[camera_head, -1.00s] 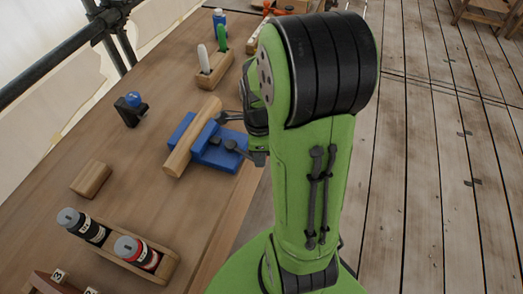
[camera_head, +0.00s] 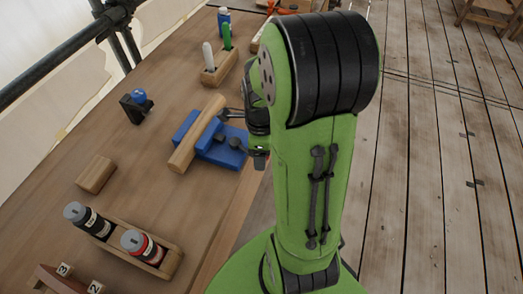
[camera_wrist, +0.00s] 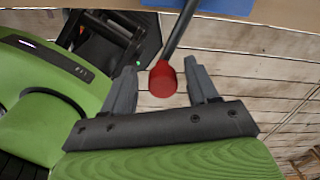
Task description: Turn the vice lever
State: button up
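The blue vice (camera_head: 227,155) is on the workbench, with a light wooden bar (camera_head: 197,134) across its jaws. In the wrist view its blue body (camera_wrist: 228,6) shows at the top edge. The vice lever (camera_wrist: 180,35) is a dark rod ending in a red knob (camera_wrist: 163,80). My gripper (camera_wrist: 161,66) is open, one grey finger on each side of the red knob, with a visible gap on both sides. I see no contact. In the head view my green arm hides most of the gripper at the vice's right side.
A wooden holder (camera_head: 172,262) with two bottles and a small wooden block (camera_head: 95,174) are on the bench's near left. A blue-knobbed black item (camera_head: 135,107) and a rack (camera_head: 218,74) with white and green tools stand farther back. Plank floor lies to the right.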

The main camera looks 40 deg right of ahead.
notch_tip(320, 180, up, 16)
jog(key=p, duration=0.5)
jog(key=shift+f, duration=0.1)
jog(key=s+a+r+n+t, duration=0.2)
jog(key=s+a+n, duration=0.2)
jog(key=n, duration=0.9)
jog(key=s+a+r+n+t+p, duration=0.1)
jog(key=s+a+r+n+t, duration=0.2)
jog(key=n, duration=1)
jog(key=s+a, duration=0.2)
jog(key=a, duration=0.2)
jog(key=shift+s+a+n+t, duration=0.2)
jog(key=shift+a+n+t, duration=0.1)
jog(key=shift+a+n, duration=0.1)
